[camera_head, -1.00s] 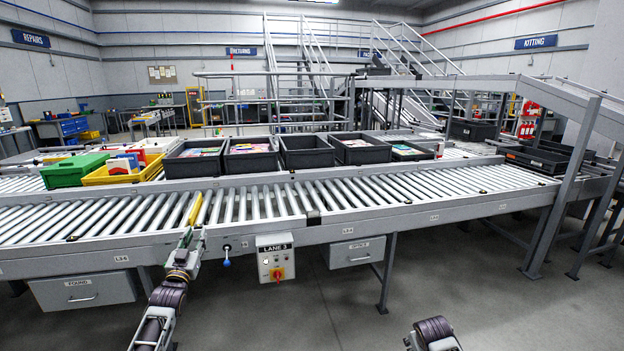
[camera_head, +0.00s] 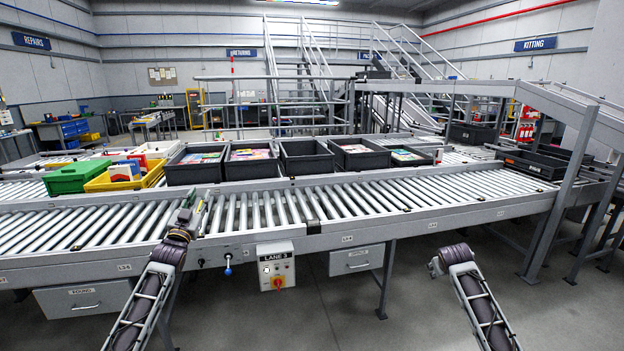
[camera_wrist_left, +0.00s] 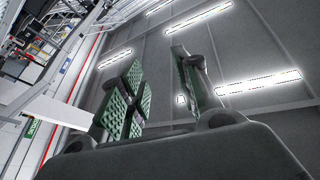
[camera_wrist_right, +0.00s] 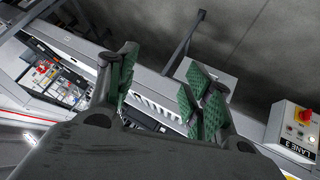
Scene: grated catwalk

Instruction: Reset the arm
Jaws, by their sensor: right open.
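My left arm comes up from the bottom left in the head view. My left gripper (camera_head: 191,208) is over the near edge of the roller conveyor (camera_head: 395,194). In the left wrist view its green-padded fingers (camera_wrist_left: 156,92) stand apart with nothing between them, pointing up toward the ceiling lights. My right arm comes in from the bottom right. My right gripper (camera_head: 437,266) is in front of the conveyor, over open floor. In the right wrist view its fingers (camera_wrist_right: 160,92) are spread and empty.
Several dark grey totes (camera_head: 306,158), a green bin (camera_head: 76,177) and a yellow bin (camera_head: 112,184) stand beyond the near rollers. A LANE 3 control box (camera_head: 276,266) hangs on the conveyor's front between my arms. Grey posts (camera_head: 556,205) stand at right. Floor in front is clear.

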